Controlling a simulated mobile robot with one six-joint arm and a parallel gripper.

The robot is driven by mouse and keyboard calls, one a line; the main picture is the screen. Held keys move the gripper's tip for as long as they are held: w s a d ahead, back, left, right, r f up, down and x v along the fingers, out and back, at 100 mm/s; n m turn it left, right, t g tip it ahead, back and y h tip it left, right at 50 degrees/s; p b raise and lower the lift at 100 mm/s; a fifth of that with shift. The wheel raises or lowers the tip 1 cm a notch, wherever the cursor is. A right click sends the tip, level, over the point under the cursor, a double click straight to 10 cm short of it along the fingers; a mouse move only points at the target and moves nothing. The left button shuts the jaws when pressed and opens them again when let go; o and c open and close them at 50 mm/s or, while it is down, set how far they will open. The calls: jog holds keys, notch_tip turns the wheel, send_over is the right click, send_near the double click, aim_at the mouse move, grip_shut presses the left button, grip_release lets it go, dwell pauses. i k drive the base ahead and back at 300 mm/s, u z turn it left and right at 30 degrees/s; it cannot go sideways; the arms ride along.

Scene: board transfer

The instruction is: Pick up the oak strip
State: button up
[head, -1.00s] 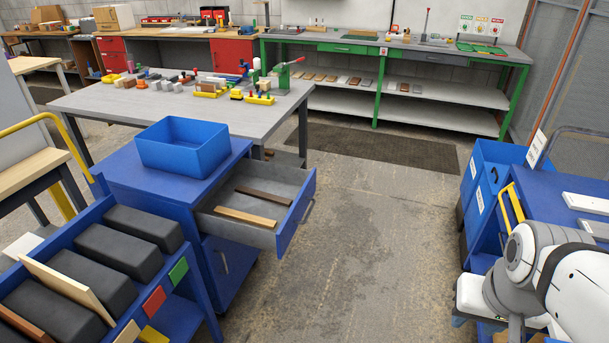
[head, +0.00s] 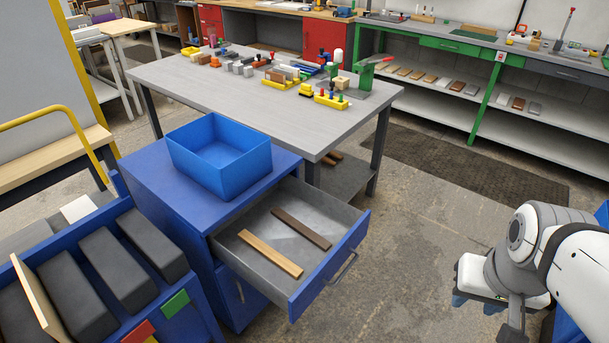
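The oak strip (head: 270,253), a long pale tan piece, lies flat in the open drawer (head: 351,252) of the blue cabinet. A dark brown strip (head: 301,228) lies beside it, roughly parallel and apart from it. My gripper (head: 478,302) is at the lower right, at the end of my white and grey arm, well away from the drawer. It is partly hidden by the wrist, so I cannot see whether its fingers are open or shut.
A blue open bin (head: 219,185) stands on the cabinet top. A rack (head: 200,312) with dark grey blocks and a pale upright board (head: 38,298) is at the lower left. A grey table (head: 180,81) with small parts stands behind. The floor (head: 400,270) right of the drawer is clear.

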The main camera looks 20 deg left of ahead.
aim_at(287, 265)
jog(key=u, duration=0.6)
jog(key=i, duration=1)
jog(key=u, duration=0.55)
jog(key=k, duration=0.35)
jog(key=u, duration=0.35)
jog(key=i, duration=0.35)
jog(key=z, duration=0.35)
jog(key=k, duration=0.6)
jog(key=u, duration=0.15)
jog(key=i, duration=0.6)
jog(key=z, duration=0.05)
